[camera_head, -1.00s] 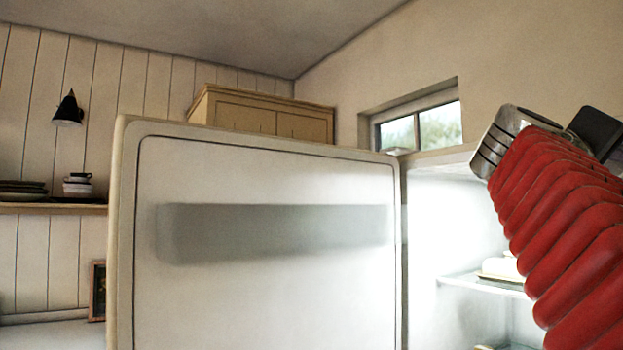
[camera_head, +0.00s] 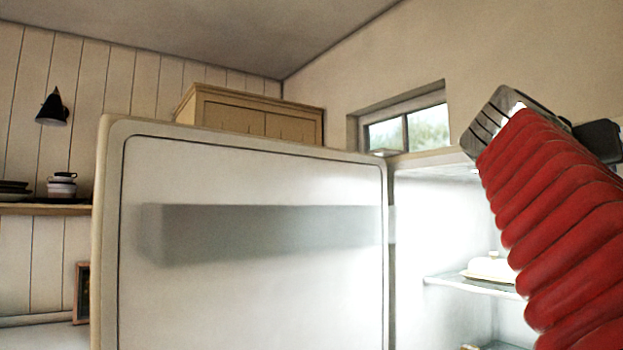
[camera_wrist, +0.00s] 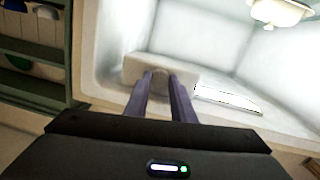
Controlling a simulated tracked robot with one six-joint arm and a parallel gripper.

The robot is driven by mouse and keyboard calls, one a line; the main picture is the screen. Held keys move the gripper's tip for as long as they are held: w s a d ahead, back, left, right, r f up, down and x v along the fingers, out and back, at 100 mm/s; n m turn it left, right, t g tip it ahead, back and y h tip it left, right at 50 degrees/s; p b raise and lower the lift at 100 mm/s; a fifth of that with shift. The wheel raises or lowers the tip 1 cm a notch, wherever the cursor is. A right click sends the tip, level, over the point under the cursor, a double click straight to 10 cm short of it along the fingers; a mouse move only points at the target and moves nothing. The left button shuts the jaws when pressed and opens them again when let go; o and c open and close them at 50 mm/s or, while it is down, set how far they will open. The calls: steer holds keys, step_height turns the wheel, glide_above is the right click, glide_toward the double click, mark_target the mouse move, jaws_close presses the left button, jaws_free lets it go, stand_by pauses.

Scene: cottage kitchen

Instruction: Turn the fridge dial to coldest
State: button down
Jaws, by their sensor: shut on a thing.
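In the wrist view my gripper (camera_wrist: 161,77) has its two dark purple fingers shut on the fridge dial (camera_wrist: 160,72), a small rounded knob. The fingers are on either side of it and hide most of it, so its marks and setting cannot be read. The dial sits on a cream housing (camera_wrist: 131,68) on the fridge's inner wall. In the head view the fridge (camera_head: 440,215) is open and lit inside. Its white door (camera_head: 250,300) stands wide at the left. The dial and my fingers are not visible there.
A bright lamp panel (camera_wrist: 228,97) lies right beside the dial housing. A cream covered dish (camera_head: 490,267) stands on a fridge shelf (camera_head: 455,284). Green shelves (camera_wrist: 40,52) show left in the wrist view. A wooden cupboard (camera_head: 250,115) and a small window (camera_head: 405,132) are behind the door.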

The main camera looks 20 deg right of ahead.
steer(key=shift+d+m+t, duration=0.1)
steer(key=shift+m+t, duration=0.2)
steer(key=shift+m, duration=1.3)
steer(key=c, duration=1.8)
jaws_free()
steer(key=s+a+r, duration=0.1)
steer(key=a, duration=1.2)
steer(key=shift+s+a, duration=0.25)
steer(key=shift+a, duration=0.1)
